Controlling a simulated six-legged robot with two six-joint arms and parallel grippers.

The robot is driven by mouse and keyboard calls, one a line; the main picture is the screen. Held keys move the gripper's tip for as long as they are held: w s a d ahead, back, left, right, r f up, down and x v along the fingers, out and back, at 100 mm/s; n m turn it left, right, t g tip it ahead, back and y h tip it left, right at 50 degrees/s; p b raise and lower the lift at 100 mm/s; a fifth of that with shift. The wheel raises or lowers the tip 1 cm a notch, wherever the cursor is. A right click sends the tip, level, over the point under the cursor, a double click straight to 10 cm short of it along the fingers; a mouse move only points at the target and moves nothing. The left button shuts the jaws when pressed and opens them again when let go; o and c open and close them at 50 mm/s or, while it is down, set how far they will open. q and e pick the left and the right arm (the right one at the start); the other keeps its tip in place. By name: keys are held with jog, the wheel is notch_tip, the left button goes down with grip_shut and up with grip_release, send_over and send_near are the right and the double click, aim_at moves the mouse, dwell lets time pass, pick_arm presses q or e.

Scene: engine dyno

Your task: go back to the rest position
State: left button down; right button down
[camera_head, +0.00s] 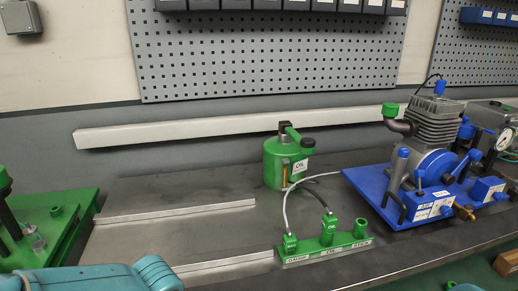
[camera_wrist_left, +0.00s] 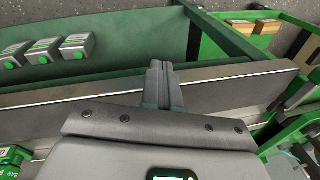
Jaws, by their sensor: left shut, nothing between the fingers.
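My left gripper (camera_wrist_left: 160,68) shows in the left wrist view with its two fingers together and nothing between them. It points over the edge of a grey bench top, with a green surface beyond it. In the head view, a teal link of my arm shows at the bottom left, and the left gripper itself is out of that picture. My right gripper is in neither view.
A green oil can (camera_head: 288,163) stands on the dark bench (camera_head: 145,192). A green labelled holder (camera_head: 325,242) is in front of it. A blue engine stand (camera_head: 410,198) is at right, a green platform (camera_head: 48,225) at left.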

pick_arm(q)
jog(key=s+d+f+h+p, duration=0.3)
jog(key=s+d+f, duration=0.1)
jog(key=f, duration=0.5)
jog(key=s+d+f+n+h+p, duration=0.1)
jog(key=s+d+f+h+p, duration=0.2)
jog(key=f, duration=0.6)
jog(key=s+d, duration=0.2)
jog(key=shift+s+d+f, duration=0.2)
jog(key=shift+d+f, duration=0.1)
